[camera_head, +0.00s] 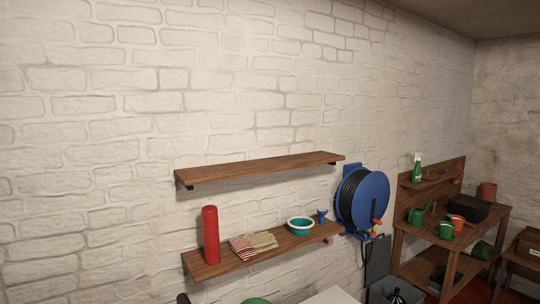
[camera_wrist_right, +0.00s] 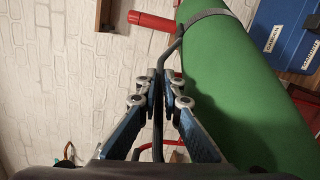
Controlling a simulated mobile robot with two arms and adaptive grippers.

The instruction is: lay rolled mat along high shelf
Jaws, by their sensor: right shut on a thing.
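The high shelf (camera_head: 262,167) is a bare wooden board on the white brick wall in the head view. In the right wrist view, the rolled mat (camera_wrist_right: 225,70) is a thick green roll with a grey band (camera_wrist_right: 208,17) round its upper part. A thin dark carrying strap runs from the band down between the fingers. My right gripper (camera_wrist_right: 162,88) is shut on this strap, and the roll hangs beside it on the right of the picture. My left gripper is out of view. A green shape (camera_head: 256,301) is cut off at the head view's bottom edge; I cannot tell what it is.
The lower shelf (camera_head: 225,267) holds a red cylinder (camera_head: 210,235), folded cloths (camera_head: 252,244), a teal bowl (camera_head: 300,226) and a small blue item. A blue hose reel (camera_head: 372,200) hangs to the right. A wooden bench (camera_head: 400,262) with pots stands further right.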

